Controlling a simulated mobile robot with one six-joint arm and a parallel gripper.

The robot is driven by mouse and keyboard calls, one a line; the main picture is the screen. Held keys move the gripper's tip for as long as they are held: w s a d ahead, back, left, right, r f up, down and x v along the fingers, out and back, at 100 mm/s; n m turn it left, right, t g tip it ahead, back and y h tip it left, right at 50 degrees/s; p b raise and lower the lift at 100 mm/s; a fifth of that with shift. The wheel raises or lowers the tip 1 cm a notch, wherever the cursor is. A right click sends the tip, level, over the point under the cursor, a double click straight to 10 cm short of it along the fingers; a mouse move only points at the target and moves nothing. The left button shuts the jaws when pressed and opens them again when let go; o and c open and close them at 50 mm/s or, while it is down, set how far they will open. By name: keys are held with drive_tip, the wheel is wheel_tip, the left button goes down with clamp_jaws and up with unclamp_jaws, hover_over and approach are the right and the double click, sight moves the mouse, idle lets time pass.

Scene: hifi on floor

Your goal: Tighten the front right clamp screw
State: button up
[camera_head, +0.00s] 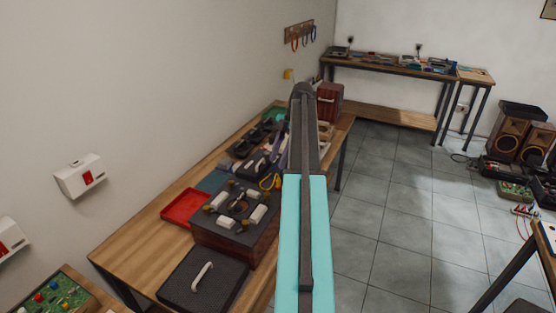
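A wooden-sided box with a dark top (214,239) stands on the bench. Around a round part (239,207) on its top sit several white cylindrical pieces and small brass-coloured knobs. I cannot tell which of them is the front right clamp screw; a white piece (258,214) is at the right of the top. My arm, with a turquoise link, rises through the middle of the picture, just right of the box. My gripper is not visible, so its state and distance from the box cannot be seen.
The wooden bench (140,250) runs along the left wall. A red tray (184,207) and a black lid with a white handle (203,280) are beside the box; tools lie behind it. Tiled floor (400,230) is clear right of my arm. Speakers (510,135) and equipment stand far right.

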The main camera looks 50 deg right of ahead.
drive_tip(key=shift+d+r, duration=0.1)
drive_tip(key=shift+r, duration=0.15)
idle(0.4)
drive_tip(key=s+d+r+p, duration=0.2)
drive_tip(key=s+d+p, duration=0.1)
drive_tip(key=d, duration=0.9)
drive_tip(key=shift+d+r+p, duration=0.2)
drive_tip(key=shift+d+p, duration=0.15)
drive_tip(key=shift+d, duration=0.05)
drive_tip(key=shift+s, duration=0.15)
idle(0.4)
